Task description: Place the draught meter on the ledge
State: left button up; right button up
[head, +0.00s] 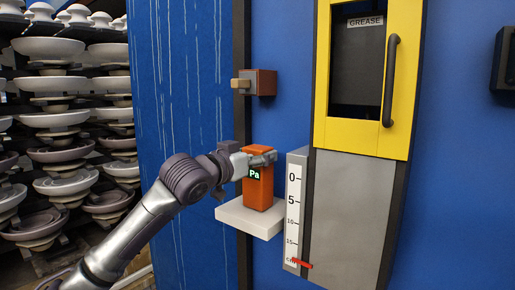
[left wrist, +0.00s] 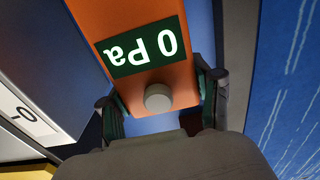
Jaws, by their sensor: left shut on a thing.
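The draught meter (head: 259,190) is an orange upright box with a dark display that reads "Pa" in the head view. In the left wrist view the meter (left wrist: 160,85) shows a "0 Pa" display upside down and a round grey knob. My left gripper (head: 262,158) is shut on its upper part, with one finger on each side in the left wrist view (left wrist: 160,105). The white ledge (head: 250,218) juts from the blue wall. The meter stands upright at the ledge, its bottom seeming to touch the top; a small gap cannot be ruled out. My right gripper is not in view.
A scale plate (head: 294,205) with a red pointer is close right of the ledge. A yellow-framed cabinet (head: 360,135) labelled "GREASE" hangs further right. A brown box latch (head: 262,83) sits above the ledge. Insulator stacks (head: 60,120) stand at left.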

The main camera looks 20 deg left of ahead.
pick_arm(q)
jog(key=shift+f, duration=0.1)
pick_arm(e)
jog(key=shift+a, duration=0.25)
pick_arm(q)
jog(key=shift+f, duration=0.1)
jog(key=o, duration=1.6)
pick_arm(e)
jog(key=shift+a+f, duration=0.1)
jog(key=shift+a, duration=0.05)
pick_arm(q)
jog(key=shift+o, duration=0.2)
jog(key=b+v, duration=0.6)
jog(key=v, duration=0.6)
jog(key=shift+r, duration=0.25)
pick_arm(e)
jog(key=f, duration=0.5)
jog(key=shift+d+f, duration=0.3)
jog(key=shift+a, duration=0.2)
pick_arm(q)
jog(key=shift+f, duration=0.1)
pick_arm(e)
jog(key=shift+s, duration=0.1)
